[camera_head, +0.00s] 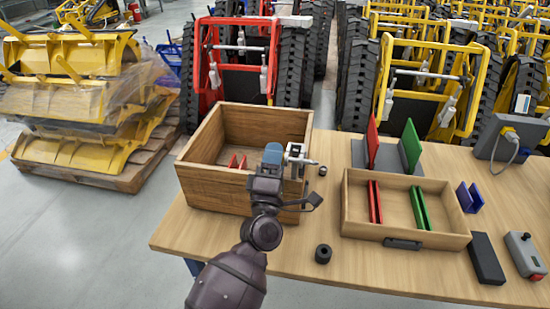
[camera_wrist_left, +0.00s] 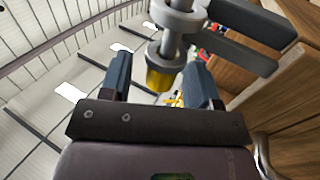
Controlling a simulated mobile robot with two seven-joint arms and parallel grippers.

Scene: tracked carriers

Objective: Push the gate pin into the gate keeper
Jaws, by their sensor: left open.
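My left gripper (camera_head: 272,154) is at the right end of the wooden crate, just left of a pale metal fitting (camera_head: 297,155) that looks like the gate hardware. In the left wrist view my left gripper (camera_wrist_left: 160,82) has its two blue-grey fingers apart. A grey metal rod with a yellow end (camera_wrist_left: 160,76), which looks like the gate pin, shows between or just beyond them; I cannot tell whether it touches a finger. A dark grey bar (camera_wrist_left: 238,50) lies right of the rod. The gate keeper cannot be told apart clearly. My right gripper is out of view.
The wooden crate (camera_head: 222,189) stands at the table's left end. A shallow wooden tray (camera_head: 408,237) with red and green plates stands to the right. A black ring (camera_head: 323,254) lies near the front edge. A black block (camera_head: 486,258) and a grey control box (camera_head: 524,255) are at right.

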